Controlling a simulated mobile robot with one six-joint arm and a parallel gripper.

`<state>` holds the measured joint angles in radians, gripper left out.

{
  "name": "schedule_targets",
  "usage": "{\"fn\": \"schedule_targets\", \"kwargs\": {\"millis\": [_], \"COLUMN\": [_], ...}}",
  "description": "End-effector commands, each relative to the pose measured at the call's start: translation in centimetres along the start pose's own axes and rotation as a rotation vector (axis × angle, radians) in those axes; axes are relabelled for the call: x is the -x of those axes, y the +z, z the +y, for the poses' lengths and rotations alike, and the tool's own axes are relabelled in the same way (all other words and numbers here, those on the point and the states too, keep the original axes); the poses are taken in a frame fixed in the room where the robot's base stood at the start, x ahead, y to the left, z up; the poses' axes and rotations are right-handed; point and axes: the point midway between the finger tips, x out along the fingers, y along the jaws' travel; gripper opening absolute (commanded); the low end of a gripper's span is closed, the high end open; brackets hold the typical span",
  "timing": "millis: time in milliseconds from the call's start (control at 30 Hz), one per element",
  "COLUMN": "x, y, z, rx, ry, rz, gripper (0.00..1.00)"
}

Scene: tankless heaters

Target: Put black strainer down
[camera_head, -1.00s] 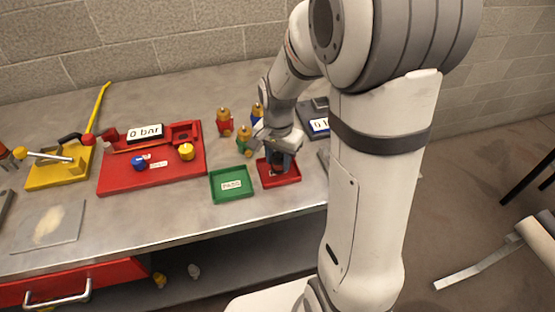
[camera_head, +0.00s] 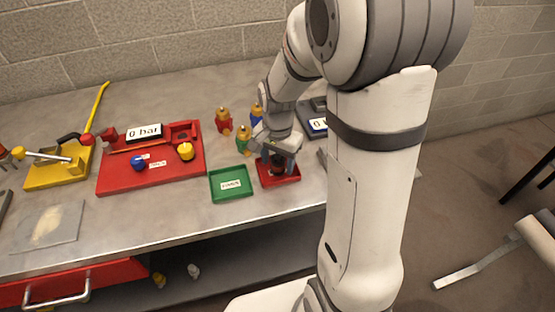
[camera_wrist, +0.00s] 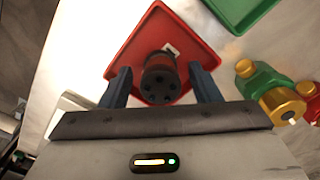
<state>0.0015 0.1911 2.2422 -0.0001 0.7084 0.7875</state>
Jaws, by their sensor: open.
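The black strainer (camera_wrist: 160,80), a dark cylinder with holes in its end and a reddish band, stands in the red tray (camera_wrist: 130,52) in the wrist view. In the head view the strainer (camera_head: 277,164) shows as a dark shape in the red tray (camera_head: 284,181). My gripper (camera_wrist: 165,82) is open, with one blue-grey finger on each side of the strainer and a visible gap to both. In the head view my gripper (camera_head: 277,155) is over the red tray and hides part of it.
A green tray (camera_head: 232,195) lies just left of the red tray. Several brass-topped fittings, including a green one (camera_head: 243,140) and a red one (camera_head: 224,122), stand behind. A red test rig (camera_head: 125,178) is further left. Bare bench lies in front of the trays.

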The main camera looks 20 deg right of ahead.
Motion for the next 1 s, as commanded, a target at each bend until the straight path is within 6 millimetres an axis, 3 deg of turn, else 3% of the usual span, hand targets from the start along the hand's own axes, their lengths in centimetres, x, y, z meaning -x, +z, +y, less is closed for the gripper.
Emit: {"fn": "schedule_targets", "kwargs": {"millis": [167, 500, 767, 867, 1000], "x": [2.2, 9.4, 12.2, 12.8, 13.8], "y": [-0.1, 0.0, 0.2, 1.1, 3.8], "z": [-0.1, -0.1, 0.1, 1.0, 3.7], "rx": [0.001, 0.001, 0.011, 0.073, 0.273], "ry": [-0.004, -0.004, -0.004, -0.018, -0.054], "rz": [0.004, 0.004, 0.004, 0.019, 0.072], "gripper": [0.57, 0.57, 0.57, 0.57, 0.57]}}
